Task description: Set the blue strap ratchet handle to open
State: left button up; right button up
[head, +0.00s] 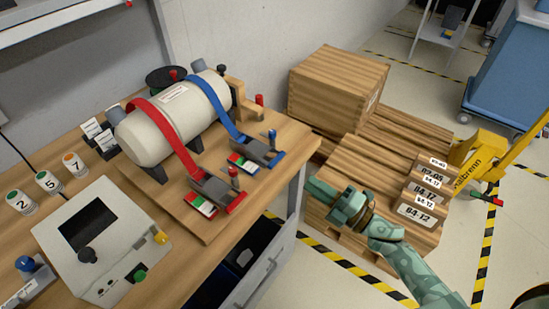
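The blue strap (213,101) runs over a cream cylinder (170,118) on a wooden board and ends at a blue ratchet (262,152). The ratchet's dark handle lies low over its frame, with a blue knob (272,136) standing up at its right end. A green, white and red label (243,163) sits at its front left. My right gripper (318,188) is right of and below the ratchet in the picture, apart from it, beyond the table edge. Its finger gap is not clear. My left gripper is out of view.
A red strap (172,138) with its own ratchet (217,188) lies left of the blue one. A control box (95,240) stands on the table at front left. Wooden boxes (335,88) on a pallet stand at the right.

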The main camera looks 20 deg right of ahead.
aim_at(276, 158)
jog(key=x, duration=1.2)
grip_shut()
